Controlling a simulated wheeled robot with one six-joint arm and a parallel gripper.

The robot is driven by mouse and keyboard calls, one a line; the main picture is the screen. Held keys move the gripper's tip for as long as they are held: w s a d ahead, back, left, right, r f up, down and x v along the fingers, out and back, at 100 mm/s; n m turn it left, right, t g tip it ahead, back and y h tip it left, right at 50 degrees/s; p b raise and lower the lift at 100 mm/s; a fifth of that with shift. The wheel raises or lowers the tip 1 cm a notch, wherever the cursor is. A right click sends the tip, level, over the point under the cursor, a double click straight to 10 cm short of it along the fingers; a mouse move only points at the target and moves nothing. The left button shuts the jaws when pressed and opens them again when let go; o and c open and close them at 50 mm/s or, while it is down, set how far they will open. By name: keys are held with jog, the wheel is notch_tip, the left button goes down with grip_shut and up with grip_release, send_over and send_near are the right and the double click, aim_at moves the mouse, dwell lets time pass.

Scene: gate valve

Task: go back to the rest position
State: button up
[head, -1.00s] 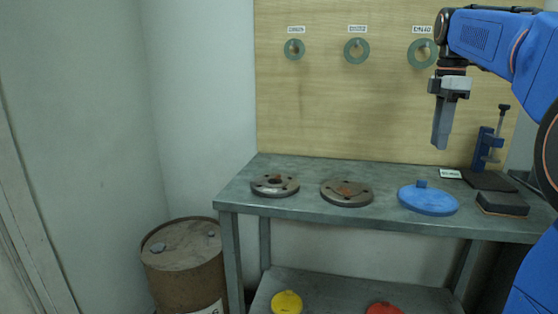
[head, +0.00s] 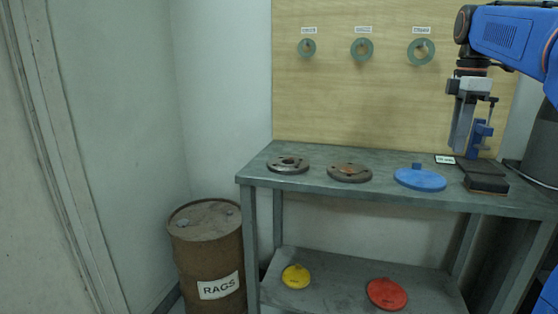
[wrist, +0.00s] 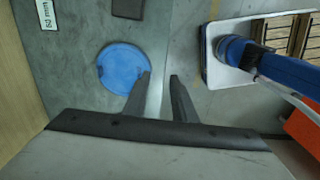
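My gripper (head: 462,150) hangs fingers-down from my blue arm at the right of the head view. It is above the right part of the workbench (head: 300,183). In the wrist view its two dark fingers (wrist: 160,76) stand apart with a gap and nothing between them. A round blue cover (head: 420,180) with a knob lies on the bench, left of and below the gripper. The blue cover also shows in the wrist view (wrist: 120,68), beside the left finger and apart from it.
Two dark flanges (head: 288,164) (head: 349,173) lie on the bench. Green rings (head: 362,49) hang on the wooden board. A blue clamp (head: 480,135) and dark block (head: 486,183) are at right. Yellow (head: 295,277) and red (head: 387,294) discs lie below. A drum (head: 205,225) stands left.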

jog(key=s+a+f+m+t, duration=0.1)
jog(key=s+a+f+m, duration=0.3)
jog(key=s+f, duration=0.4)
jog(key=s+a+f+m+t, duration=0.2)
jog(key=s+a+f+m, duration=0.3)
jog(key=s+f, duration=0.4)
jog(key=s+a+f+m+t, duration=0.1)
jog(key=s+a+f+m, duration=0.4)
jog(key=f, duration=0.8)
jog(key=s, duration=0.3)
jog(key=shift+s+a+f+t, duration=0.2)
jog(key=shift+s+a+t, duration=0.05)
jog(key=shift+t, duration=0.05)
